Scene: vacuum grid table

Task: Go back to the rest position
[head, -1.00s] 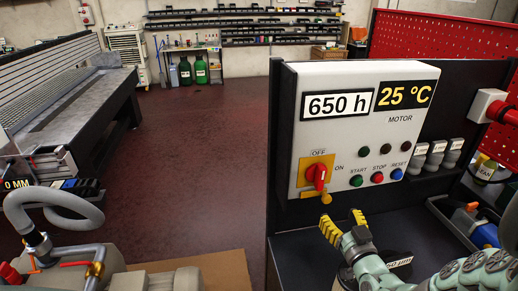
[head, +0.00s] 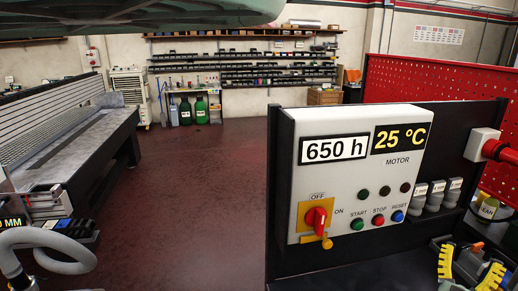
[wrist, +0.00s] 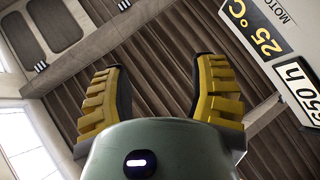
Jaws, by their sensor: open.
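My gripper (head: 469,268) is at the bottom right corner of the head view, with its yellow ribbed fingers pointing up. The fingers are wide apart, and nothing is between them. In the wrist view my gripper (wrist: 160,78) is also open and empty, with a ribbed ceiling behind it. The white motor control panel (head: 353,160) stands to the left of my gripper and apart from it. Its red switch (head: 317,218) sits on a yellow plate, and green, red and blue buttons are beside it.
A red pegboard (head: 430,90) stands behind the panel. A red plug (head: 487,148) sticks out at the right, above a row of small containers (head: 437,195). A grey grid table (head: 75,145) is at the left. The floor (head: 195,190) between is clear.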

